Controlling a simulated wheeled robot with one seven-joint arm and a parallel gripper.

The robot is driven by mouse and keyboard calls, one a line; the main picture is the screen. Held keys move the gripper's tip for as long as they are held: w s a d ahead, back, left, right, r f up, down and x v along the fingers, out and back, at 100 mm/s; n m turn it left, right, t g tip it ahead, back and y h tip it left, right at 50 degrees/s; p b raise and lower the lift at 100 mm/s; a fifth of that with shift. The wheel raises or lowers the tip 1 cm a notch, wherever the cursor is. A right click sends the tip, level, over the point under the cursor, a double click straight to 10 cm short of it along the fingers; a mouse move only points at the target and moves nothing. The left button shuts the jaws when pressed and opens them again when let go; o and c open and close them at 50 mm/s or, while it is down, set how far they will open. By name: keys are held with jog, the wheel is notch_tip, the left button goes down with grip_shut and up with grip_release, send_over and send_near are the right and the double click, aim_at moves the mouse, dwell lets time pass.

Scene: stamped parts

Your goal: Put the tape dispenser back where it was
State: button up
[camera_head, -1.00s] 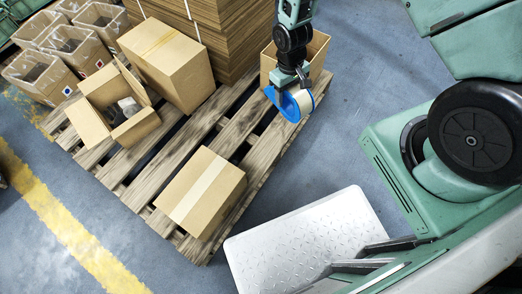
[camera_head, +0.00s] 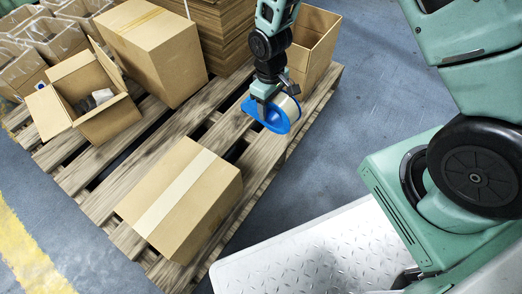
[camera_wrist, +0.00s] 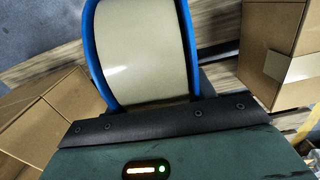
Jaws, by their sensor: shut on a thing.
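The tape dispenser (camera_head: 275,114) is blue with a wide roll of clear, beige-looking tape. My gripper (camera_head: 263,97) is shut on it and holds it over the right part of the wooden pallet, in front of the open box at the back. In the wrist view the dispenser (camera_wrist: 141,50) fills the upper middle, with the tape roll between two blue sides. The dark edge of my gripper (camera_wrist: 150,118) lies across its lower end. The fingertips are partly hidden behind the dispenser. I cannot tell exactly how high it hangs above the slats.
A taped closed box (camera_head: 182,197) lies on the pallet (camera_head: 136,150) at the front. An open box (camera_head: 84,91) with grey contents stands at left, a tall closed box (camera_head: 152,50) behind it. An empty-looking open box (camera_head: 314,44) stands at the back right. Bare slats show between them.

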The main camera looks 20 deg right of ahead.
jog(key=f+b, duration=0.1)
jog(key=a+f+b, duration=0.1)
jog(key=f+b, duration=0.1)
jog(key=shift+w+f+n, duration=0.1)
jog(key=shift+n, duration=0.2)
notch_tip(320, 180, down, 10)
jog(key=b, duration=0.6)
jog(key=shift+b, duration=0.35)
jog(key=o, duration=1)
